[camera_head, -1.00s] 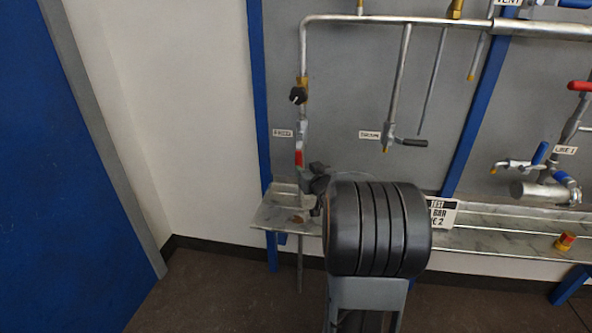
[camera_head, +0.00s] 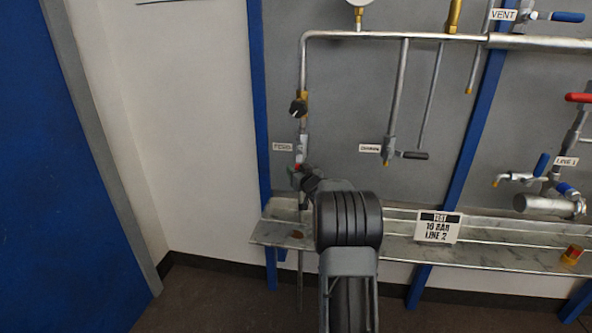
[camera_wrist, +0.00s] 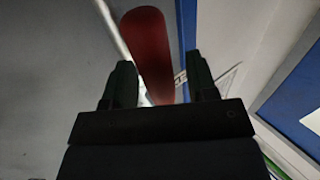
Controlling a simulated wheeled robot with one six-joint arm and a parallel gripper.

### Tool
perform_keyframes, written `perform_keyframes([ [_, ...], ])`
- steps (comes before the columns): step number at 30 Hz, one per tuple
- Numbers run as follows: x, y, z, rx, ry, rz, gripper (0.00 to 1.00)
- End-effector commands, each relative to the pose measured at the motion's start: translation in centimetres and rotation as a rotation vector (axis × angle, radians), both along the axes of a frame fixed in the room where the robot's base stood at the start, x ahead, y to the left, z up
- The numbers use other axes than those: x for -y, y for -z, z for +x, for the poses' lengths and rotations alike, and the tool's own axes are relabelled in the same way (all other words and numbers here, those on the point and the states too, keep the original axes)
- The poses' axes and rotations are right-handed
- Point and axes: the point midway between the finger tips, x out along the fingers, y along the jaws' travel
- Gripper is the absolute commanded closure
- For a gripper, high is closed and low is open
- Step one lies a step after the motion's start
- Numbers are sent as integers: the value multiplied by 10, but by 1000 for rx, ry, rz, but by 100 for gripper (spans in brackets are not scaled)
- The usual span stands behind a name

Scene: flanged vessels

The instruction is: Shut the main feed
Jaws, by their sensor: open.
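The red lever (camera_wrist: 150,50) shows large in the wrist view, pointing away between the two fingers of my gripper (camera_wrist: 160,72). It lies nearer the left finger, with no clear contact. My gripper is open. In the head view my gripper (camera_head: 297,173) is at the lower part of the left vertical pipe (camera_head: 303,130), where little of the red lever shows. A small white label (camera_head: 282,146) is beside that pipe, and its text is too small to read surely. My arm hides part of the space below.
A black-handled valve (camera_head: 411,155) hangs to the right. A metal shelf (camera_head: 400,247) runs below, with a test sign (camera_head: 437,227) on it. A red-handled valve (camera_head: 578,98) and blue-handled valves are far right. A blue upright (camera_head: 257,110) stands close left of the pipe.

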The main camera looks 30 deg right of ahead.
Motion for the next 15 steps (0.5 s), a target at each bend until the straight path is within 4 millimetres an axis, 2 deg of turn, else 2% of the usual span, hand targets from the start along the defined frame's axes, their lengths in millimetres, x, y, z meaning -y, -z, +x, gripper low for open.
perform_keyframes([
  [6, 2, 0, 13, 0, 0, 0, 47],
  [15, 2, 0, 15, 0, 0, 0, 47],
])
